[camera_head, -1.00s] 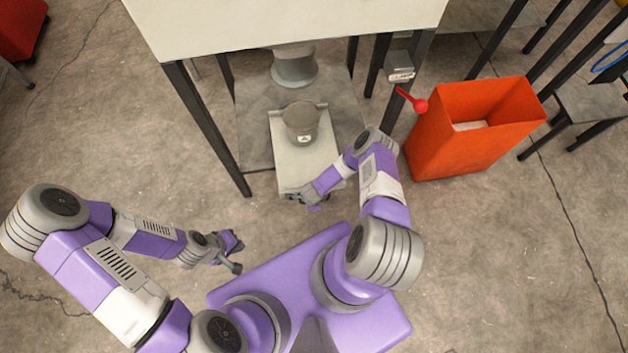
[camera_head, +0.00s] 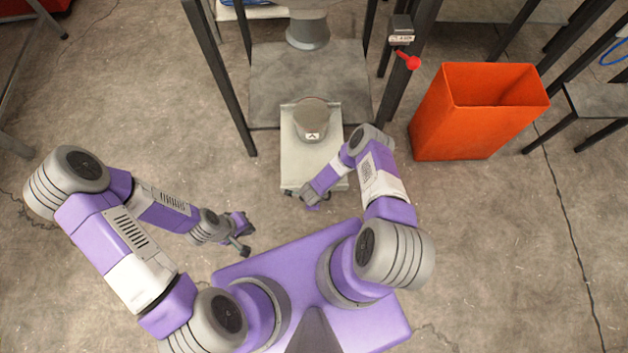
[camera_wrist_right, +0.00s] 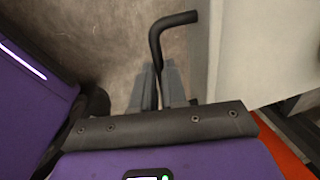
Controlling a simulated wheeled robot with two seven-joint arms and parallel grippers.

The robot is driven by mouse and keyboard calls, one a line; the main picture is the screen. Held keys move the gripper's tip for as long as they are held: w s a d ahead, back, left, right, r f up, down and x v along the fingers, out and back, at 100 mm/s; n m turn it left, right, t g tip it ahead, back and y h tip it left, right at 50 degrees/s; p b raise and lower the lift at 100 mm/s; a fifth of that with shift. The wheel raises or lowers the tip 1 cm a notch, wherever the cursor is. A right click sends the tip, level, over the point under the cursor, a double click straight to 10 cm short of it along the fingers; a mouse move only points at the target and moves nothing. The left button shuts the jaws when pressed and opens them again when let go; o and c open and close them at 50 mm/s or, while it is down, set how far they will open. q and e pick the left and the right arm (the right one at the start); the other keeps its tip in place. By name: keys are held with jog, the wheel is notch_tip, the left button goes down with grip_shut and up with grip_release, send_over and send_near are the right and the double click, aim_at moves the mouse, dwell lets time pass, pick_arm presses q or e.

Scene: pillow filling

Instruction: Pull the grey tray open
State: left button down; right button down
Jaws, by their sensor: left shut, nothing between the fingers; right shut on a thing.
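The grey tray (camera_head: 312,168) sticks out toward me past the front edge of the lower shelf in the head view. A grey, labelled cylindrical container (camera_head: 312,118) stands on its far part. My right gripper (camera_head: 302,196) is at the tray's front edge. In the right wrist view its fingers (camera_wrist_right: 160,85) are shut on a dark bent handle (camera_wrist_right: 163,35), beside the pale side of the tray (camera_wrist_right: 250,60). My left gripper (camera_head: 242,247) is shut and empty, left of the tray and apart from it.
The lower shelf (camera_head: 275,85) sits between dark frame legs, with a grey nozzle (camera_head: 307,32) above it. A red-knobbed lever (camera_head: 411,62) is on the right leg. An orange bin (camera_head: 450,130) stands at the right. The floor left of the tray is clear.

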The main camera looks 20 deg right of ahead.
jog(key=shift+d, duration=0.1)
jog(key=c, duration=1.2)
grip_release()
jog(key=shift+o, duration=0.2)
notch_tip(320, 180, up, 7)
jog(key=s+p, duration=0.1)
jog(key=p, duration=0.2)
jog(key=shift+s+a+r, duration=0.2)
jog(key=shift+a, duration=0.1)
jog(key=s+a+r+n+y, duration=0.1)
jog(key=s+r+n, duration=0.1)
jog(key=r+n, duration=0.4)
jog(key=s+a+r+n+g+y, duration=0.1)
jog(key=s+a+r+n+y, duration=0.1)
jog(key=r+n, duration=0.4)
jog(key=s+a+r+n+y+p, duration=0.1)
jog(key=s+r+n+y, duration=0.1)
jog(key=r+n, duration=0.5)
notch_tip(320, 180, up, 4)
jog(key=shift+s+a+r, duration=0.1)
jog(key=shift+s+a, duration=0.1)
jog(key=shift+s, duration=0.7)
